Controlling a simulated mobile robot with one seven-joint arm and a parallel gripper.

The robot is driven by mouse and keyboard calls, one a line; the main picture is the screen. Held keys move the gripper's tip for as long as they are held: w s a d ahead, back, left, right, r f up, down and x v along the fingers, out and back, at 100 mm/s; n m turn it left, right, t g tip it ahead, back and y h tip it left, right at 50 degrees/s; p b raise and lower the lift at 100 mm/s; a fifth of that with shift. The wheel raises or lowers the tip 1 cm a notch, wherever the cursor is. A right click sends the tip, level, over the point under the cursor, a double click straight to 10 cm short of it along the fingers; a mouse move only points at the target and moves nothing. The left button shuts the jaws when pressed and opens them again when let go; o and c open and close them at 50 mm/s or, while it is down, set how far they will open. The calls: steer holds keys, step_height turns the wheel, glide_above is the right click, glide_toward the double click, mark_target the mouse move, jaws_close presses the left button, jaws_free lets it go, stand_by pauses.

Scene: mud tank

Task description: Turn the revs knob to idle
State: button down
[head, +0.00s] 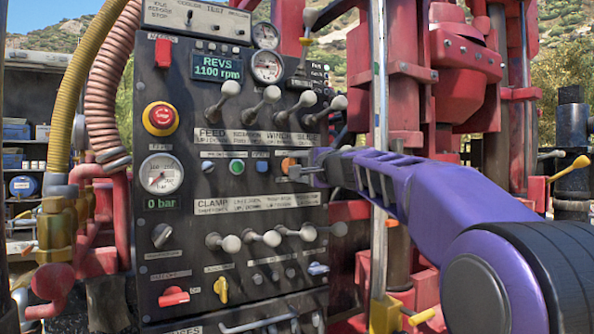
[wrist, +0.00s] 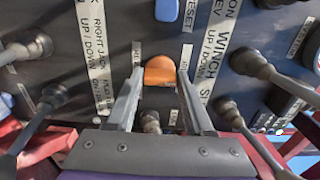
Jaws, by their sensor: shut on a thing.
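The dark control panel (head: 205,130) fills the left and middle of the head view. Its green display (head: 216,68) reads REVS 1100 rpm. My gripper (head: 297,172) reaches in from the right to an orange knob (head: 288,163) in the middle row of the panel. In the wrist view, my gripper (wrist: 160,74) has one finger on each side of the orange knob (wrist: 160,68) and is shut on it. The fingers partly hide the knob in the head view. I cannot read a label that names this knob as the revs knob.
Levers with pale round heads (head: 270,94) stand out above the knob, and more levers (head: 262,238) stand below it. A blue button (head: 262,166) and a green button (head: 237,167) sit to the left. A red emergency button (head: 161,118) is further left.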

stand_by(0.4)
steer(key=shift+c, duration=1.4)
jaws_free()
steer(key=shift+s+d, duration=0.1)
